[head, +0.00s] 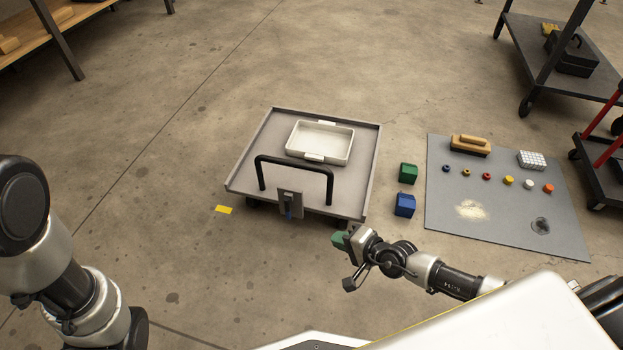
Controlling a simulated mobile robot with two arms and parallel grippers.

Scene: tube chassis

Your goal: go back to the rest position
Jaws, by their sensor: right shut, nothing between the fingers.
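My right gripper (341,240) is in the middle of the head view, its arm coming in from the right. It is shut and empty, with green fingertips pointing left. In the picture it is just below the front right corner of a grey cart (257,160) and apart from other things as far as I can tell. Links of my left arm show at the left edge, but my left gripper is not in view.
A white tray (291,144) sits on the cart behind a black handle (294,160). Green (408,172) and blue (404,205) blocks stand right of it. A grey mat (440,212) holds a brush (470,145) and several small coloured parts.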

